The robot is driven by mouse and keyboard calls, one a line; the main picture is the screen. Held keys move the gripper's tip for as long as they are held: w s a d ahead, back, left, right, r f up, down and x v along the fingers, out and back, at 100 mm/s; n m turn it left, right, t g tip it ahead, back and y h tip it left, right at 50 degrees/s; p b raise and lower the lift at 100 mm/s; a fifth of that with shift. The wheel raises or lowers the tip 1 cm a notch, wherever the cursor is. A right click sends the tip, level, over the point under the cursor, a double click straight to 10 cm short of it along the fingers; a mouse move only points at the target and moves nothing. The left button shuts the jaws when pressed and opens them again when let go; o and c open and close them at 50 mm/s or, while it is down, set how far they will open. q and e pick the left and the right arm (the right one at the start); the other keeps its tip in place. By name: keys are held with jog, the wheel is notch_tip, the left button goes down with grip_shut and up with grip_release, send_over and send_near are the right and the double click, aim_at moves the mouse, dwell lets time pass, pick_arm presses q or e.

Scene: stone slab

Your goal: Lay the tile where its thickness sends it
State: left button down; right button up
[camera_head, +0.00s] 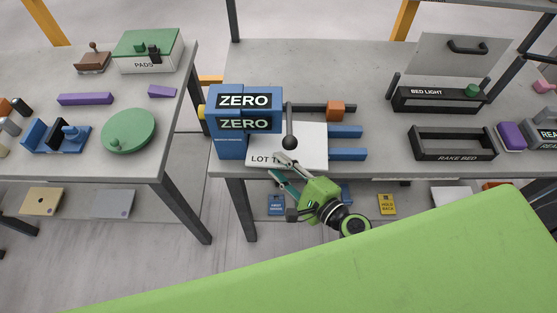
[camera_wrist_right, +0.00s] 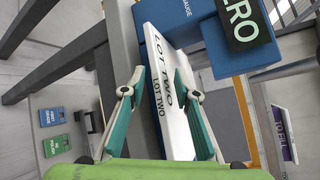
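A white tile (camera_head: 305,150) lettered "LOT T…" lies flat at a blue gauge (camera_head: 229,145). Two dark displays on the gauge read ZERO. In the right wrist view the tile (camera_wrist_right: 172,100) reads "LOT TWO". My right gripper (camera_head: 280,168) is at the tile's front edge. Its two fingers (camera_wrist_right: 162,88) are spread apart with the tile's edge between them, one finger overlapping the white face in this view. I see no firm closure on it. A tray marked BED LIGHT (camera_head: 428,107) and an empty tray marked RAKE BED (camera_head: 462,156) stand at right. My left gripper is not in view.
A lever with a black ball (camera_head: 290,143) stands over the tile. An orange block (camera_head: 335,111) sits on a dark bar behind. Blue rails (camera_head: 348,154) stick out right. Bare slab lies between gauge and trays. Another table (camera_head: 180,120) stands left across a gap.

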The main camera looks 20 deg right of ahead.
jog(key=shift+w+a+f, duration=0.1)
jog(key=shift+w+a, duration=0.15)
jog(key=shift+w, duration=0.2)
grip_shut()
jog(key=c, duration=0.7)
grip_release()
jog(key=shift+f, duration=0.1)
